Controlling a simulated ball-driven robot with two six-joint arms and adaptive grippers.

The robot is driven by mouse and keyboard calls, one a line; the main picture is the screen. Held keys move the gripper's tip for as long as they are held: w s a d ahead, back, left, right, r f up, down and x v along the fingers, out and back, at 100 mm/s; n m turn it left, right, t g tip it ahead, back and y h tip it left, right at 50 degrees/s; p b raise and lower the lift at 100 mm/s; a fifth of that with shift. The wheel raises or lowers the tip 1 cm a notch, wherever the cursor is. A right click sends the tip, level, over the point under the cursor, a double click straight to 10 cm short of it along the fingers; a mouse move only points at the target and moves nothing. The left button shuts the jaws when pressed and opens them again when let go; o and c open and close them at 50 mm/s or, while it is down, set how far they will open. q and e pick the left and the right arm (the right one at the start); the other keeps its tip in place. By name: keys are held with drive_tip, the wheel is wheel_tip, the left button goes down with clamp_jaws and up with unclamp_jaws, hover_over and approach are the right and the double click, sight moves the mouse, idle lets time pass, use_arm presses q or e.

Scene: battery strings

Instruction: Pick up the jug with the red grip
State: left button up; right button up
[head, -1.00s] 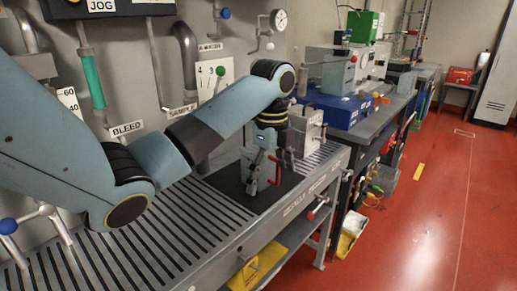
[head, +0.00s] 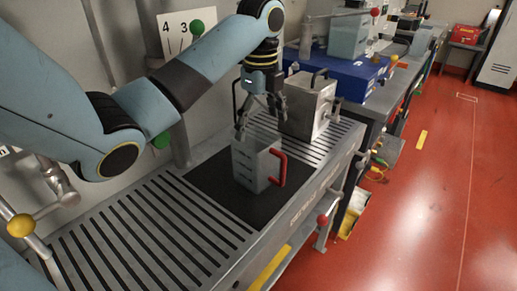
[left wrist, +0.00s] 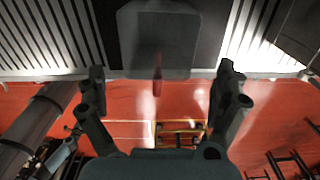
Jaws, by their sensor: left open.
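The jug (head: 255,165) is a grey box-shaped vessel with a red grip (head: 281,168) on its right side. It stands upright on a dark mat (head: 208,181) on the slotted bench. My left gripper (head: 262,112) is open just above and behind the jug, its fingers pointing down. One finger overlaps the jug's rim in the picture; I cannot tell whether it touches. In the left wrist view the jug (left wrist: 158,35) lies ahead of the spread fingers (left wrist: 161,74), with the red grip (left wrist: 157,78) pointing between them. My right gripper is not in view.
A second, larger grey vessel (head: 308,105) with a dark handle stands close behind the jug to the right. A valve with a yellow knob (head: 20,225) is at the left. The slotted bench (head: 150,235) in front of the mat is clear.

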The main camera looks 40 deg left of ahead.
sight(259, 142)
use_arm(q)
wheel_tip(259, 142, down, 6)
drive_tip(key=shift+s+a+r+p, duration=0.1)
drive_tip(key=shift+s+r+p, duration=0.1)
drive_tip(key=shift+p, duration=0.25)
drive_tip(key=shift+c, duration=1)
drive_tip(key=c, duration=1.2)
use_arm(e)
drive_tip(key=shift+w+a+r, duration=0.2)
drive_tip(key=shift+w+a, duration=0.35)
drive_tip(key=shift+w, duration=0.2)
